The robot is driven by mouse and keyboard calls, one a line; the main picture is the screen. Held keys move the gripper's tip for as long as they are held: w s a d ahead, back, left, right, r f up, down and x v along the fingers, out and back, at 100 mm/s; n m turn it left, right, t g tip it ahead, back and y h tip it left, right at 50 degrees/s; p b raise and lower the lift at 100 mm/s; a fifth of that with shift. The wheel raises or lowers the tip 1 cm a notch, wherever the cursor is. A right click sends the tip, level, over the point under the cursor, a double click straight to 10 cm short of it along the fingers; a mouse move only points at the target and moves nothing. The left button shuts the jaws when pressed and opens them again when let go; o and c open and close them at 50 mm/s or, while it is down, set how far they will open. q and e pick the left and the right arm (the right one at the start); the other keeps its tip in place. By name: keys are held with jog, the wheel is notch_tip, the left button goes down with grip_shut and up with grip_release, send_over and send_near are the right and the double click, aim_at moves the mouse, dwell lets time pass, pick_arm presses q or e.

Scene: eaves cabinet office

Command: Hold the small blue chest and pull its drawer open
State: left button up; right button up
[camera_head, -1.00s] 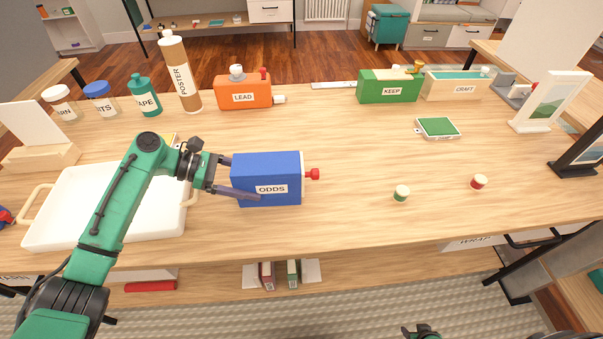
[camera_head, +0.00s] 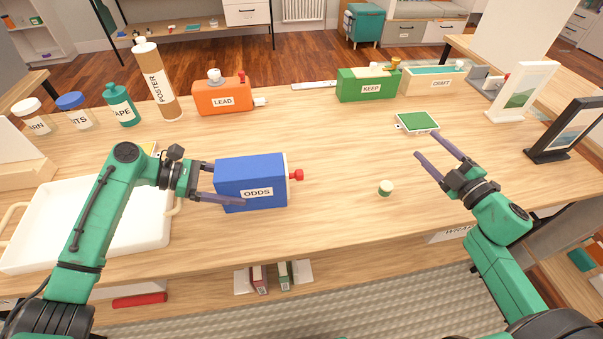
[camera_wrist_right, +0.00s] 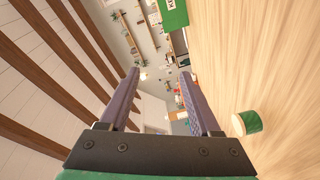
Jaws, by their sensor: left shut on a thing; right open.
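The small blue chest (camera_head: 236,172), labelled ODDS, stands on the table left of centre in the head view. Its drawer has a red knob (camera_head: 297,175) facing right, and the drawer front sits close against the body. My left gripper (camera_head: 226,182) is shut on the chest from the left, one finger along its front side; the far finger is mostly hidden. My right gripper (camera_head: 434,152) is open and empty over the right part of the table, well right of the knob. Its two fingers also show in the right wrist view (camera_wrist_right: 160,100).
A small green-and-white spool (camera_head: 385,188) stands between the knob and my right gripper. A green tray-like item (camera_head: 417,122) lies behind the right gripper. A white tray (camera_head: 40,240) is under my left arm. An orange LEAD box (camera_head: 222,97) and green KEEP box (camera_head: 366,85) stand behind.

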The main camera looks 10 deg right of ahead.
aim_at(302, 175)
jog(key=a+n+y, duration=0.1)
jog(key=a, duration=0.2)
jog(key=s+a+n+g+y, duration=0.1)
jog(key=a, duration=0.2)
jog(key=a+f+n+y, duration=0.1)
jog(key=a+n, duration=0.1)
jog(key=a, duration=0.2)
jog(key=shift+s+a+g, duration=0.1)
jog(key=shift+s+g, duration=0.05)
jog(key=shift+g, duration=0.25)
jog(key=s+a+n+g+y, duration=0.1)
jog(key=a, duration=0.3)
jog(key=s+a+f+n+g+y, duration=0.1)
jog(key=s+a+n, duration=0.1)
jog(key=a, duration=0.2)
jog(key=s+a+n+g+y, duration=0.1)
jog(key=s+a+n+y, duration=0.1)
jog(key=a, duration=0.2)
jog(key=shift+s+a+f+g, duration=0.1)
jog(key=shift+f+g, duration=0.25)
jog(key=shift+g, duration=0.05)
jog(key=shift+a, duration=0.3)
jog(key=x, duration=1.1)
jog(key=shift+w+a, duration=0.2)
jog(key=shift+a, duration=0.05)
jog(key=shift+c, duration=0.3)
grip_shut()
jog(key=shift+d, duration=0.1)
